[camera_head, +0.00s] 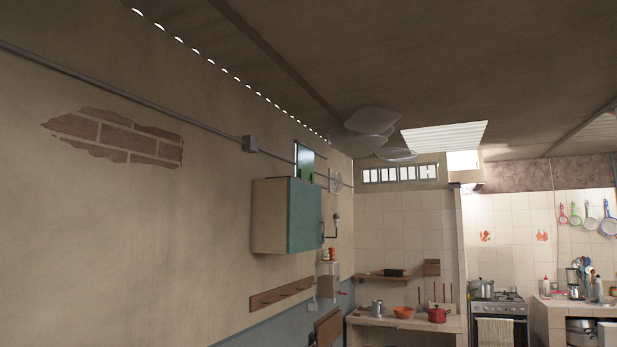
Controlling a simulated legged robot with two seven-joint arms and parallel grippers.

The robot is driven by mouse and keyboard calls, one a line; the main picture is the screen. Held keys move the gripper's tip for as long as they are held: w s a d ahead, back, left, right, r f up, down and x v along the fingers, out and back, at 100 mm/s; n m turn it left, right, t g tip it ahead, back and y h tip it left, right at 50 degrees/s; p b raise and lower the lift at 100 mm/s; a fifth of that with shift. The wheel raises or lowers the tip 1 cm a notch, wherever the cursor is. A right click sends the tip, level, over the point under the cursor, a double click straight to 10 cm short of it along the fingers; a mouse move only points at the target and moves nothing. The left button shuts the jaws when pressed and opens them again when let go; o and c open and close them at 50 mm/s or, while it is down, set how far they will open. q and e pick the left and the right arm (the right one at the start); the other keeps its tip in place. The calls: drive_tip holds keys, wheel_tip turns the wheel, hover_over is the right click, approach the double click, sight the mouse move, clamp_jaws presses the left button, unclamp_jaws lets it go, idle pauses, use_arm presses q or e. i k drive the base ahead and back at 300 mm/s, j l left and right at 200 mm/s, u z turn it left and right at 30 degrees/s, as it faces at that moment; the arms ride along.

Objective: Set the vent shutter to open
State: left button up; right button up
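A small green panel (304,161) in a dark frame sits high on the left wall, just above a wall cabinet; it may be the vent shutter, but I cannot tell its setting. A row of narrow barred openings (400,173) runs high on the far wall, with light coming through. Neither of my grippers is in view.
The wall cabinet (287,216) with a teal door juts from the left wall, above a wooden peg rail (282,294). A tiled counter (405,323) with pots and an orange bowl stands at the back. A stove (498,309) is right of it.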

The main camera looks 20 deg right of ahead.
sight(305, 157)
drive_tip(key=i+l+z, duration=0.85)
drive_tip(key=i+z, duration=0.15)
drive_tip(key=i, duration=0.15)
drive_tip(key=i+z, duration=0.35)
drive_tip(key=i+l, duration=0.1)
drive_tip(key=i, duration=1.05)
drive_tip(key=i+l, duration=0.1)
drive_tip(key=i, duration=1.1)
